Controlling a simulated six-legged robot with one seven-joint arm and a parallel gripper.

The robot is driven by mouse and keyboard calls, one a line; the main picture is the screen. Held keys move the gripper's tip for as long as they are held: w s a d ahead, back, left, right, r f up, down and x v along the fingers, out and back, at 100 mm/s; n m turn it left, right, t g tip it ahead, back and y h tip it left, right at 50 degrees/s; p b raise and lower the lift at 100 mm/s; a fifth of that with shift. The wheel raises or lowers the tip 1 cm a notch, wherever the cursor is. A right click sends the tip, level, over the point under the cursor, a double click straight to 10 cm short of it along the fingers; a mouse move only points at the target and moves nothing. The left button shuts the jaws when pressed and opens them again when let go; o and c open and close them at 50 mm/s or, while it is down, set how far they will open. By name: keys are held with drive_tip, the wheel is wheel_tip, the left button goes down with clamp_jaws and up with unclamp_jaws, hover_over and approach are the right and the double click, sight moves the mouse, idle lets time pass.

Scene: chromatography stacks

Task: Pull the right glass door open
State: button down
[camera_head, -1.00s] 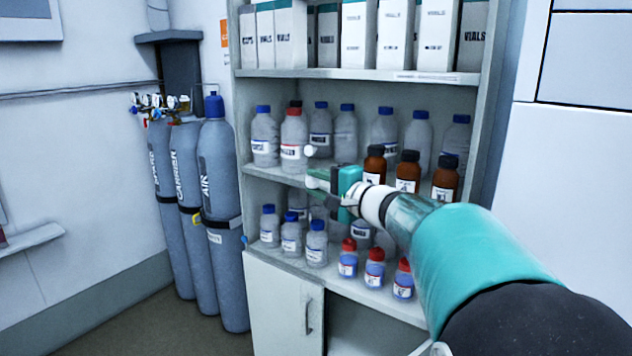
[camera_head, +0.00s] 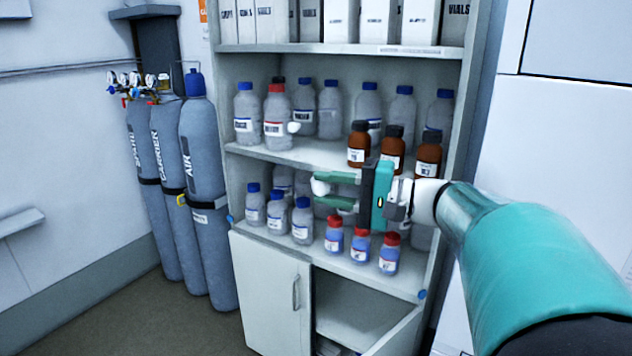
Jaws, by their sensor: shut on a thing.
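The tall shelf cabinet (camera_head: 290,150) stands ahead of me. Its glass doors are so clear that I cannot make out their panes or edges. One small white knob (camera_head: 293,127) stands free in front of the middle shelf. A second white knob (camera_head: 319,187), likely the right glass door's, lies lower and to its right. My gripper (camera_head: 323,189) comes in from the right and is shut on this second knob, one green finger above it and one below. The gripper's dark and teal body hides some bottles behind it.
Boxes of vials (camera_head: 380,22) fill the top shelf. Bottles stand on the shelves below, with brown ones (camera_head: 392,150) near my gripper. The left lower cupboard door (camera_head: 270,292) is shut; the right one (camera_head: 397,334) stands open. Gas cylinders (camera_head: 207,200) stand at left.

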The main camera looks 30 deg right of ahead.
drive_tip(key=shift+s+d+r, duration=0.1)
drive_tip(key=shift+s, duration=0.05)
drive_tip(key=c, duration=1.1)
unclamp_jaws()
